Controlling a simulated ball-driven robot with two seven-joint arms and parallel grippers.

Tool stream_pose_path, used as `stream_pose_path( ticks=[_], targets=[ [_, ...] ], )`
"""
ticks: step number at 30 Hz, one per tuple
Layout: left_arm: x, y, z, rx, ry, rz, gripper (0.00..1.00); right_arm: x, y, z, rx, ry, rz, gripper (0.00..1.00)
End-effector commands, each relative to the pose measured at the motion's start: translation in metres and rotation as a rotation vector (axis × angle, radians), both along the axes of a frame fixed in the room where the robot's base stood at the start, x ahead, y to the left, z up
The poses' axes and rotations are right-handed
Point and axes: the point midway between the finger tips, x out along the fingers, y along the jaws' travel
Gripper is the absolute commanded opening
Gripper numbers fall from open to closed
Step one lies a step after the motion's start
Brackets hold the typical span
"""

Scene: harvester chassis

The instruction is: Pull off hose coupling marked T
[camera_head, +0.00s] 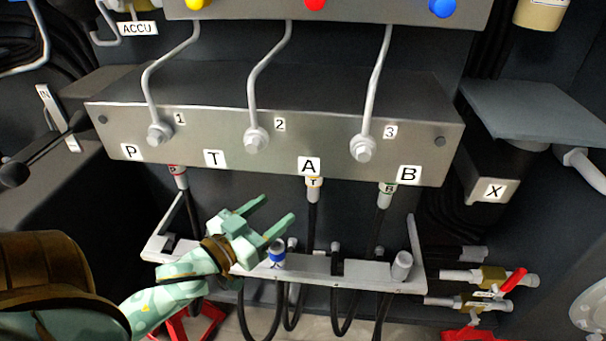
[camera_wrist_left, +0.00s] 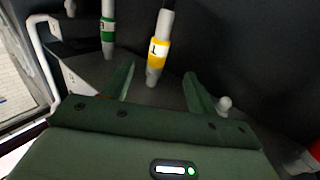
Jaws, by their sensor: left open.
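The coupling marked T (camera_head: 314,185) has a yellow-orange band and a pale body. It hangs upright from the manifold (camera_head: 260,130) below the port labelled A, with a black hose below it. In the left wrist view a yellow-banded coupling (camera_wrist_left: 158,52) stands ahead, between the finger directions; its letter is hard to read. My left gripper (camera_head: 279,208) is open and empty, below and left of the T coupling and apart from it. Its two fingers also show in the left wrist view (camera_wrist_left: 160,72). My right gripper is not in view.
A red-banded coupling (camera_head: 178,171) hangs below P and a green-banded one (camera_head: 387,192) below B. A blue-banded coupling (camera_head: 277,255) stands in the grey rack (camera_head: 310,266), close beneath my left gripper. A valve with a red handle (camera_head: 513,281) is at lower right.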

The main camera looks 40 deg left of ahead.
Motion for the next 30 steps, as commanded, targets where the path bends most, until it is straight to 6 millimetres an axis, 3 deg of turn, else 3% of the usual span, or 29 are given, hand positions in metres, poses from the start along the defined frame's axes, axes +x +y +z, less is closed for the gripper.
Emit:
stream_pose_path(
  ticks=[9, 15, 21, 30],
  targets=[
    [0.077, -0.003, -0.004, 0.001, -0.001, -0.002, 0.58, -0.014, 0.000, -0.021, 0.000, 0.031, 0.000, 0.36],
    [0.114, -0.005, -0.004, 0.001, 0.001, -0.001, 0.58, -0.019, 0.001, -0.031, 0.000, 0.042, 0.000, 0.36],
    [0.133, -0.005, -0.002, 0.000, 0.002, -0.001, 0.58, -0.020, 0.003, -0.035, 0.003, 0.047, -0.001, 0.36],
    [0.135, -0.006, -0.001, 0.000, 0.002, 0.000, 0.58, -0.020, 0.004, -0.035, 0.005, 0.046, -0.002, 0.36]
  ],
)
